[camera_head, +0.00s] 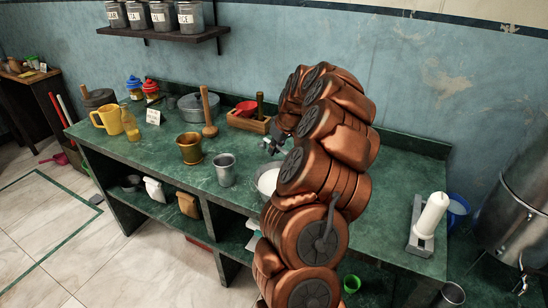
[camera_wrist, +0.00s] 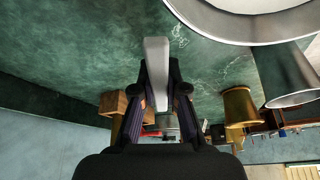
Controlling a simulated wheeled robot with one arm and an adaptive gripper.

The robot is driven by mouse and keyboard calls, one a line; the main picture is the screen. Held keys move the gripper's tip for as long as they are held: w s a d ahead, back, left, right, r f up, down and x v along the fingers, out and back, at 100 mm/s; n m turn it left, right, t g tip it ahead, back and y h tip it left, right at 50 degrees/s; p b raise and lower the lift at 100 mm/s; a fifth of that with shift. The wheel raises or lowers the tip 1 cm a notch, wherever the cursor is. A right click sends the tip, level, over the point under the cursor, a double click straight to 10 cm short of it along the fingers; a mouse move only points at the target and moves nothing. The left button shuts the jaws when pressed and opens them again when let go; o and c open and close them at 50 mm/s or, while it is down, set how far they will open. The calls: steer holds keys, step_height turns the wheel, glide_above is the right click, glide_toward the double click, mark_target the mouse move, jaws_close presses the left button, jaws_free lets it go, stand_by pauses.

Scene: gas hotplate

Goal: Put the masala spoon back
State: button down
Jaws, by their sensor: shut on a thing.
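My gripper (camera_wrist: 159,86) is shut on a pale grey, straight, flat-sided thing (camera_wrist: 157,62) in the wrist view. It looks like part of the masala spoon, but its bowl end cannot be made out. In the head view my gripper (camera_head: 274,145) is above the green counter, mostly behind my arm, and the held thing cannot be made out there. A wooden box (camera_head: 247,124) with a red bowl (camera_head: 245,108) and a dark upright thing stands just behind and left of my gripper.
A white-filled vessel (camera_head: 268,180) stands close in front of my gripper. The green counter (camera_head: 165,175) is clear at front left.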

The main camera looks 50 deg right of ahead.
steer(key=shift+f+p, duration=0.4)
steer(key=shift+f, duration=1.8)
steer(key=shift+f, duration=0.25)
steer(key=c, duration=1.2)
jaws_free()
steer(key=shift+r, duration=0.1)
steer(key=shift+r, duration=0.3)
steer(key=b+v, duration=0.2)
steer(key=v, duration=0.9)
steer(key=shift+s+r, duration=0.2)
steer(key=shift+r, duration=0.1)
